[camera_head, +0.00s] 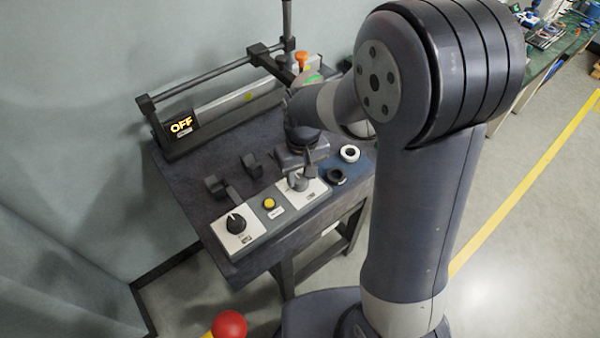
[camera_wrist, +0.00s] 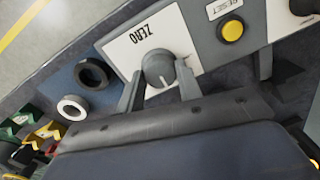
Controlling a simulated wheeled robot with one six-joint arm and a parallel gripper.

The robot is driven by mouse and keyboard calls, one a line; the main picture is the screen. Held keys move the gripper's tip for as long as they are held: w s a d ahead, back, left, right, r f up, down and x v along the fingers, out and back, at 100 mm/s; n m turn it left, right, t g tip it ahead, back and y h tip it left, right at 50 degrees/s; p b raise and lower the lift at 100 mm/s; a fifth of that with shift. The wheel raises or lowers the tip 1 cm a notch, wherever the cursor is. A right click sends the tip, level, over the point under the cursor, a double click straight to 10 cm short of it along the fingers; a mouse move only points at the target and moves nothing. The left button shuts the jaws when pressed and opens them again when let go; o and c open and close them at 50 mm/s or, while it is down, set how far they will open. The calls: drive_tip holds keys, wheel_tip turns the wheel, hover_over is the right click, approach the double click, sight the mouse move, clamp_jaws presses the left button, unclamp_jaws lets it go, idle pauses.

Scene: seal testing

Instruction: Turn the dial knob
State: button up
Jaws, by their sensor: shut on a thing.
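A grey dial knob (camera_wrist: 158,68) with a light pointer line sits on a white plate marked ZERO (camera_wrist: 160,38) in the wrist view. My gripper (camera_wrist: 160,76) has one finger on each side of this knob and is shut on it. In the head view my gripper (camera_head: 302,172) points down over the right end of the control panel (camera_head: 272,222), and its fingers partly hide the grey knob. A second knob, black (camera_head: 236,223), sits on a white plate at the panel's left end, away from my gripper.
A yellow button (camera_head: 269,203), labelled RESET in the wrist view (camera_wrist: 232,30), lies between the knobs. A white ring (camera_head: 349,153) and a black ring (camera_head: 336,176) lie to the right. Black upright holders (camera_head: 250,165) and a rig with an OFF display (camera_head: 181,126) stand behind.

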sight(302, 178)
drive_tip(key=m, duration=0.4)
drive_tip(key=shift+m, duration=1.8)
drive_tip(key=o, duration=1)
drive_tip(key=shift+c, duration=0.2)
wheel_tip(302, 178, up, 11)
drive_tip(key=shift+d+b, duration=0.25)
drive_tip(key=shift+b, duration=0.05)
drive_tip(key=shift+s+f, duration=0.1)
drive_tip(key=shift+f, duration=0.1)
